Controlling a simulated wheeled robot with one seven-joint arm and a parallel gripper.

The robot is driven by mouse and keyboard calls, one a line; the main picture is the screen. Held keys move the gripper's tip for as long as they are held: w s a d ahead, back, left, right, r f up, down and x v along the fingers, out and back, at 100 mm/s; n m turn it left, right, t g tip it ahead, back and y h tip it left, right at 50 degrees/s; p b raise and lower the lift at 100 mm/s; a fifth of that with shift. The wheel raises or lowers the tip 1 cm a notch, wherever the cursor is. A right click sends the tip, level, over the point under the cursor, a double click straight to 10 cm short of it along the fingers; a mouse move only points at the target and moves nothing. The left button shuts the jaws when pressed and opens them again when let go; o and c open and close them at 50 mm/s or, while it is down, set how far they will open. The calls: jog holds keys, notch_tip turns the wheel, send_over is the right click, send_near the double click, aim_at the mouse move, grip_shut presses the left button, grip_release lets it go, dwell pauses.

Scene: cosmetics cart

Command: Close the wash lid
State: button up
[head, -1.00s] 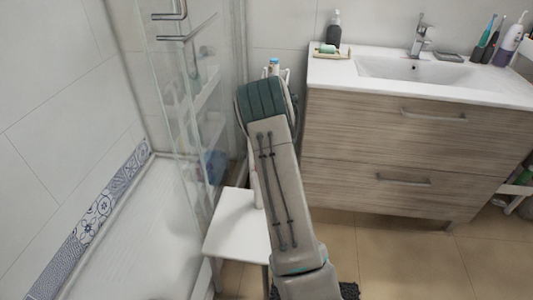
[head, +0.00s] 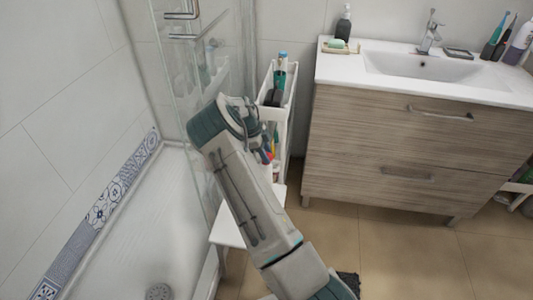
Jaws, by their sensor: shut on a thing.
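My gripper (head: 264,150) is partly in view at the end of my bent wrist, in front of the white cart. The wrist hides most of its fingers. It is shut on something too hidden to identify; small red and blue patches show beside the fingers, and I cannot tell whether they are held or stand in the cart. A bottle with a blue cap (head: 282,62) stands upright in the cart's top tray, above and apart from my gripper. I cannot tell which item is the wash or make out its lid.
The slim white cart (head: 291,108) stands between the glass shower panel (head: 172,75) and the wooden vanity (head: 400,140). Dark items fill its top tray. A white stool (head: 228,232) is partly behind my arm. Tiled floor is free at the right front.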

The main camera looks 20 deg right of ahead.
dwell(0.3)
jog(key=o, duration=1)
jog(key=shift+c, duration=0.2)
jog(key=v, duration=1.4)
jog(key=shift+f, duration=0.1)
jog(key=shift+c, duration=0.2)
